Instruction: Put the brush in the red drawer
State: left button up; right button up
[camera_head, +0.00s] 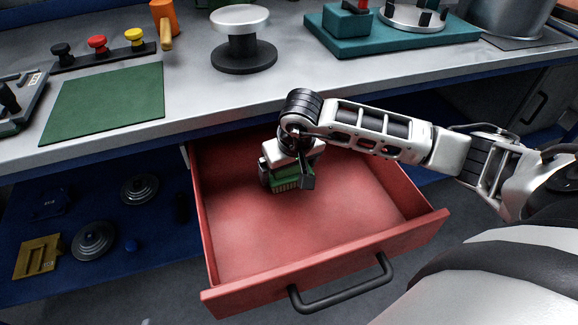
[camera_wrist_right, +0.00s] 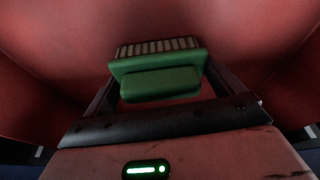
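The red drawer (camera_head: 265,245) is pulled open below the workbench. The brush (camera_head: 284,185), green with pale bristles, is inside the drawer's outline, toward its back left. My right gripper (camera_head: 292,178) is over the drawer, with the brush at its fingers. In the right wrist view the brush (camera_wrist_right: 160,75) sits between the two fingers of the gripper (camera_wrist_right: 160,85), which look closed on its sides, with red drawer surfaces around it. I cannot tell whether the brush touches the drawer floor. My left gripper is not in view.
The grey workbench (camera_head: 190,115) above holds a green mat (camera_head: 105,103), a round black-and-silver stand (camera_head: 241,40) and a teal fixture (camera_head: 350,38). A blue lower shelf at left holds metal discs and a yellow block (camera_head: 37,258). The drawer's front and right are empty.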

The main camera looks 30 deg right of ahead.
jog(key=shift+r, duration=0.65)
jog(key=v, duration=1.1)
jog(key=shift+p, duration=0.4)
jog(key=shift+s, duration=0.15)
